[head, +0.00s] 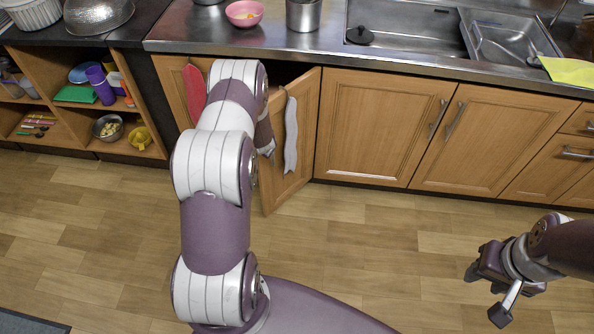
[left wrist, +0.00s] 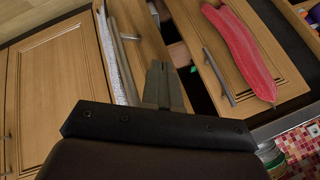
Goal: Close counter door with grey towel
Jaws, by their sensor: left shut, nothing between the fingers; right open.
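The counter door with the grey towel (head: 291,135) stands open, swung out from the counter front. The towel hangs near the door's handle side; in the left wrist view (left wrist: 118,65) it shows edge-on beside a bar handle (left wrist: 128,60). My left gripper (head: 268,150) is mostly hidden behind my left arm in the head view. In the left wrist view its fingers (left wrist: 162,85) are shut and empty, in front of the open door and the dark gap; contact cannot be told. My right gripper (head: 487,293) is open and empty above the floor at the lower right.
A red towel (head: 194,92) hangs on the neighbouring door to the left; it also shows in the left wrist view (left wrist: 240,45). Open shelves (head: 68,135) with bowls and cups stand further left. Closed doors (head: 380,125) lie to the right, under the sink (head: 420,45). The floor in front is clear.

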